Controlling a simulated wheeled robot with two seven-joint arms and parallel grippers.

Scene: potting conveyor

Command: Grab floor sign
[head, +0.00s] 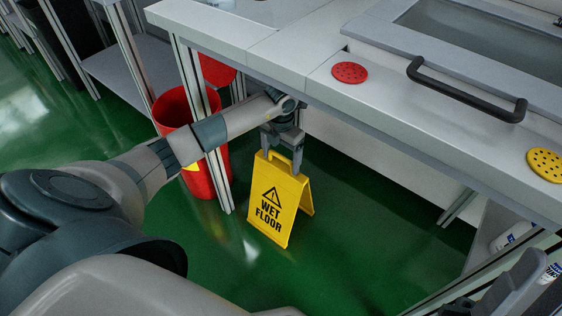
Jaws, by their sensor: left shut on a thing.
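The yellow floor sign (279,205) reads "WET FLOOR" and has a black warning triangle. It is upright with its two panels spread, under and in front of the workbench. My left gripper (281,158) points down at its top and is shut on the sign's handle. I cannot tell whether the sign's lower edges touch the floor. Part of my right gripper (507,291) shows as dark grey pieces at the lower right edge. Its jaws are not clear.
A red bin (205,172) stands behind a metal bench leg (213,150), left of the sign. The grey bench top (300,50) overhangs my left wrist and bears a red disc (349,72), a black handle (465,97) and a yellow disc (546,165). Green floor (350,260) is clear around the sign.

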